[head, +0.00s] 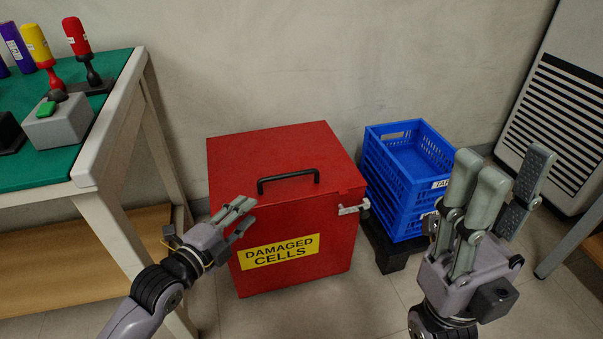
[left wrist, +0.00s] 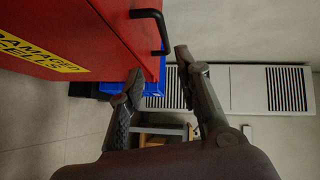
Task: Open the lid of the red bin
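The red bin (head: 300,228) stands on the floor in the middle of the head view, with a yellow "DAMAGED CELLS" label on its front. Its red lid (head: 280,150) is closed. A black handle (head: 288,181) is on the lid, and it also shows in the left wrist view (left wrist: 151,28). A metal latch (head: 352,208) is at the right side of the bin. My left gripper (head: 243,218) is open and empty near the front left of the bin, below the handle and apart from it. My right gripper (head: 503,175) is open and empty, raised to the right of the bin.
Stacked blue crates (head: 393,195) stand on a black base to the right of the bin. A green-topped workbench (head: 115,85) with tools and a grey button box (head: 58,122) is at the left. A white vented cabinet (head: 535,140) stands at the far right.

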